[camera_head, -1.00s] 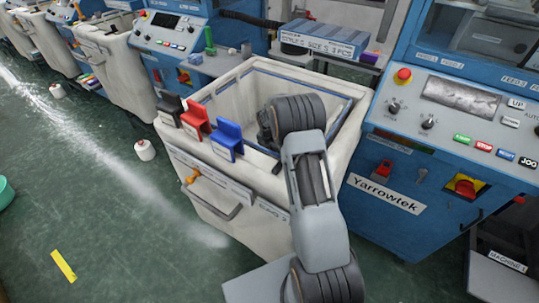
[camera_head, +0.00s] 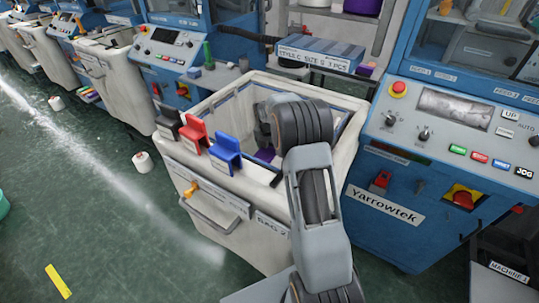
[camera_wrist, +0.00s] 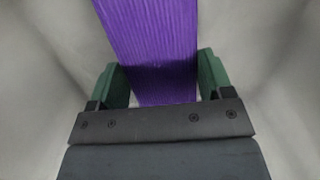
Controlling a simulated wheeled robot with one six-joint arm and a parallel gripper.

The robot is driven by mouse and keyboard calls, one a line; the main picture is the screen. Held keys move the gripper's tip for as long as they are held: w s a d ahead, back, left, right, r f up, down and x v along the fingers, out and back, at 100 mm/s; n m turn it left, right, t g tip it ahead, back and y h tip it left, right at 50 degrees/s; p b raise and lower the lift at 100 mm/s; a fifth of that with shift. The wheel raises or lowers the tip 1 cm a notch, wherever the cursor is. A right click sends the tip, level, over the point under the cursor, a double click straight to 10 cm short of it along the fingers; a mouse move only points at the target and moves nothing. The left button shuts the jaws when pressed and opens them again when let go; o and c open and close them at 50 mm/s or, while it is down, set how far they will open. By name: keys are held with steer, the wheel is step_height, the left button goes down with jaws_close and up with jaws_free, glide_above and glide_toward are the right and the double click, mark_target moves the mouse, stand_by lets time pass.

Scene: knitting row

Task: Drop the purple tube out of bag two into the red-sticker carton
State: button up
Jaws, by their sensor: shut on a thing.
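The purple ribbed tube (camera_wrist: 150,40) fills the upper middle of the wrist view, between the two green fingers of my gripper (camera_wrist: 163,82). My gripper is shut on it. In the head view a small purple patch (camera_head: 264,155) shows inside bag two, below my wrist; the fingers themselves are hidden there. Bag two (camera_head: 203,122) is a cream open-topped fabric bin with a "BAG 2" label on its front. Pale bag walls surround the tube in the wrist view. I cannot make out a red sticker on any carton.
Black, red (camera_head: 195,133) and blue (camera_head: 226,153) clips stand on the bag's near left rim. A blue carton (camera_head: 318,58) labelled style C, size S stands behind the bag. The Yarrowtek machine (camera_head: 400,205) is close on the right.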

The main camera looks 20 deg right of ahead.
steer(key=shift+r, duration=0.8)
steer(key=shift+r, duration=0.1)
